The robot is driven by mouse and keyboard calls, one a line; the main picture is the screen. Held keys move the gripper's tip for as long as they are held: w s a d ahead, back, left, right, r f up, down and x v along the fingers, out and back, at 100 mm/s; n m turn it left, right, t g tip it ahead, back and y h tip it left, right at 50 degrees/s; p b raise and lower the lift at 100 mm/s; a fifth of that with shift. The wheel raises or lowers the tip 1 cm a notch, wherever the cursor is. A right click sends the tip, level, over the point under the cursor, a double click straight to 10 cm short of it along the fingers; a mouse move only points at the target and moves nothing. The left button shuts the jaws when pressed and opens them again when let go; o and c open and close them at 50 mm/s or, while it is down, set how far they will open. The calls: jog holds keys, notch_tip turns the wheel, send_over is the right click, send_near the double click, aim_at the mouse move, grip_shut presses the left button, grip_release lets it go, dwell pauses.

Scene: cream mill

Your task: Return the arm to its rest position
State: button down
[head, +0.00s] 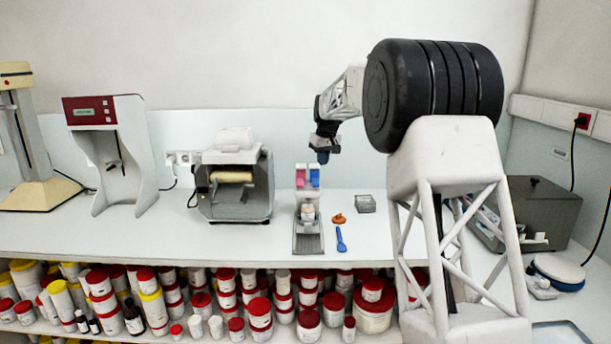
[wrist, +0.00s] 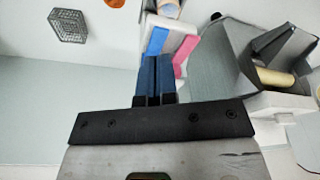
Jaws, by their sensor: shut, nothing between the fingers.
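My gripper (head: 323,157) hangs in the air above the bench, near the blue and pink blocks of a small white stand (head: 308,194) in the head view. In the wrist view, the two blue fingers of my gripper (wrist: 156,62) are closed together with nothing between them. The stand shows beyond the fingertips in the wrist view, with its blue strip (wrist: 158,41) and pink strip (wrist: 184,56). A small white jar (head: 309,213) stands at the stand's base. My arm reaches in from the right.
A grey roller machine (head: 236,180) stands left of the stand. An orange item (head: 338,219), a blue spatula (head: 341,240) and a wire basket (head: 365,204) lie to its right. Several red-lidded jars (head: 261,314) fill the shelf below.

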jog(key=s+d+r+m, duration=0.1)
jog(key=s+d+r, duration=0.15)
jog(key=s, duration=0.95)
jog(key=s+d+r+m, duration=0.1)
jog(key=s+d+r, duration=0.15)
jog(key=s, duration=0.95)
jog(key=s+d+r+m, duration=0.1)
jog(key=s+d, duration=0.2)
jog(key=s, duration=0.9)
jog(key=s+d+f+m, duration=0.1)
jog(key=s+f, duration=0.3)
jog(key=s, duration=0.8)
jog(key=s+d+f, duration=0.2)
jog(key=s+f, duration=0.3)
jog(key=s, duration=0.7)
jog(key=s+d+f+m+h, duration=0.1)
jog(key=s+f, duration=0.3)
jog(key=s, duration=0.8)
jog(key=shift+d+f+m, duration=0.15)
jog(key=shift+f+m, duration=0.05)
jog(key=shift+m, duration=0.1)
